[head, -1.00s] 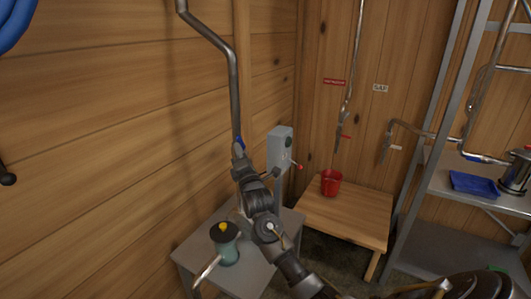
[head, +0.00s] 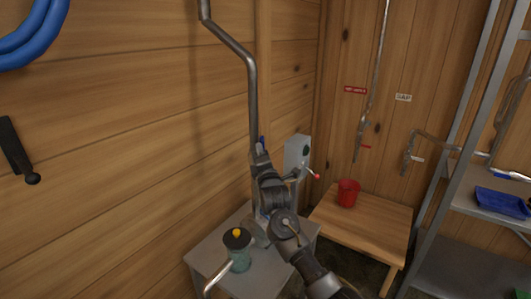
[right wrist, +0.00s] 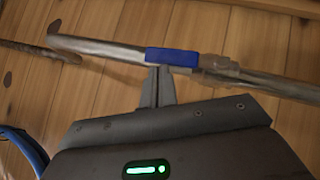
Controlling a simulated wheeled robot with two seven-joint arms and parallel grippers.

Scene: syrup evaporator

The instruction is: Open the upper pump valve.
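The upper pump valve appears as a blue lever handle (right wrist: 172,57) on a grey metal pipe (right wrist: 100,46) in the right wrist view. In the head view a small bit of blue (head: 261,142) shows on the vertical pipe (head: 251,95), just above my right gripper (head: 258,158). In the wrist view the right gripper's fingers (right wrist: 158,85) are close together and look shut, with their tips at the lower edge of the blue handle. I cannot tell whether they touch or grip it. My left gripper is not in view.
A grey pump box (head: 297,155) with a red-tipped lever stands right of my arm. A green pump (head: 239,258) sits on the grey stand below. A red bucket (head: 347,192) stands on a wooden table (head: 360,225). Metal shelves (head: 465,260) are at right.

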